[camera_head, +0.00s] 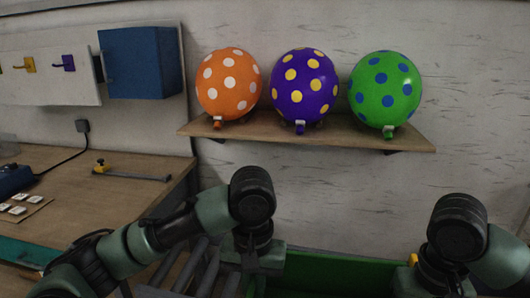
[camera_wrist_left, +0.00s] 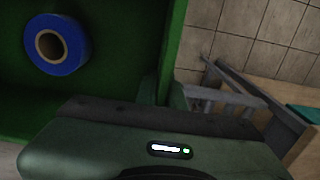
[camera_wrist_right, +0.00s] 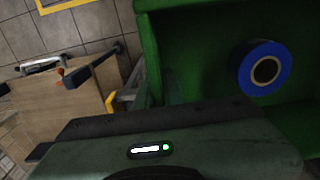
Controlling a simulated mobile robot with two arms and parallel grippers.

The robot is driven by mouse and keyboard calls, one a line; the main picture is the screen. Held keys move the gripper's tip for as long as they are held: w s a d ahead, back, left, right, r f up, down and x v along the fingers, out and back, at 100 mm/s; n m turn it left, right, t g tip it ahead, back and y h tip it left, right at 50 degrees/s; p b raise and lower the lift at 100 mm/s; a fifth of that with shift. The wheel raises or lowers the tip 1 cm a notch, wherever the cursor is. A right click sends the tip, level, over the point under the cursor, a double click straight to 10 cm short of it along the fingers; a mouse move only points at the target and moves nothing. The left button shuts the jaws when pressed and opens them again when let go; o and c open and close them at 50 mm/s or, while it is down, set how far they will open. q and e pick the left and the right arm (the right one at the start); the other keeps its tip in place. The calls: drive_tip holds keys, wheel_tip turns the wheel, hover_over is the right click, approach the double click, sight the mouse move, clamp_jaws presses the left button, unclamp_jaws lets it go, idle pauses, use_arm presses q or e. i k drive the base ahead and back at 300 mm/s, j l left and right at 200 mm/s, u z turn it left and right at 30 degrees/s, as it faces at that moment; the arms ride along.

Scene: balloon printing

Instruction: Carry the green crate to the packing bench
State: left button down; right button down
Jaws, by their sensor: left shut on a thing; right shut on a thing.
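The green crate (camera_head: 345,268) shows at the bottom of the head view, between my two arms. Its wall also shows in the left wrist view (camera_wrist_left: 172,45) and the right wrist view (camera_wrist_right: 150,60). A blue roll (camera_wrist_left: 57,45) with a brown core lies inside the crate, and the right wrist view shows it too (camera_wrist_right: 264,68). My left gripper (camera_wrist_left: 163,92) is shut on one crate wall. My right gripper (camera_wrist_right: 158,92) is shut on the opposite wall. In the head view the arms hide most of the crate and both gripper tips. I cannot identify the packing bench for sure.
A wooden bench (camera_head: 120,210) stands at the left with small white cards and a blue device. A grey slatted frame (camera_head: 190,268) stands near the crate's left side. A wall shelf (camera_head: 320,135) holds orange, purple and green dotted balloons. Tiled floor (camera_wrist_right: 70,35) shows beside the crate.

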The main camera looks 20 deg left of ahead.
sight(93, 211)
drive_tip(key=j, duration=1.95)
drive_tip(key=i+j, duration=0.1)
drive_tip(key=j, duration=0.4)
drive_tip(key=i+j, duration=0.1)
drive_tip(key=j, duration=0.4)
drive_tip(key=i+j, duration=0.15)
drive_tip(key=j, duration=0.35)
drive_tip(key=i+j, duration=0.1)
drive_tip(key=j, duration=0.35)
drive_tip(key=i+j, duration=0.25)
drive_tip(key=j, duration=0.1)
